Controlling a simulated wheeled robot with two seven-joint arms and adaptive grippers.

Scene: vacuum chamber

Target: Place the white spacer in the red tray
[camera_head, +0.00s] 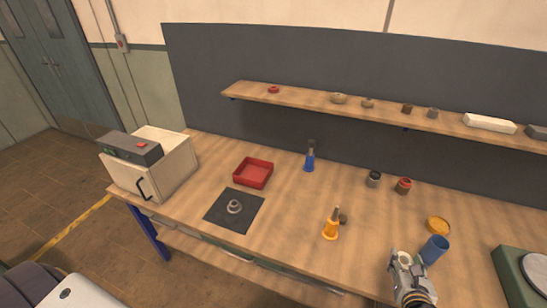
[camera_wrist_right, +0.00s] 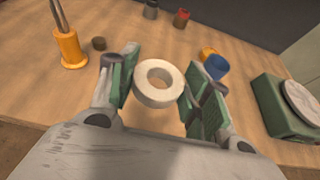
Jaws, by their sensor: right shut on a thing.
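The white spacer (camera_wrist_right: 158,83) is a thick white ring. My right gripper (camera_wrist_right: 163,92) is shut on it, with green-padded fingers on either side, and holds it above the table. In the head view my right gripper (camera_head: 403,262) is at the lower right, over the table's front part, and the spacer (camera_head: 404,257) shows small between its fingers. The red tray (camera_head: 253,183) is a shallow square tray on the table, left of the middle and well away from the gripper; it looks empty. My left gripper is not in view.
A blue cup (camera_head: 434,249) and a yellow ring-like item (camera_head: 438,225) are just right of my right gripper. A black mat (camera_head: 219,218) bears a grey part. A shelf (camera_head: 300,98) runs behind.

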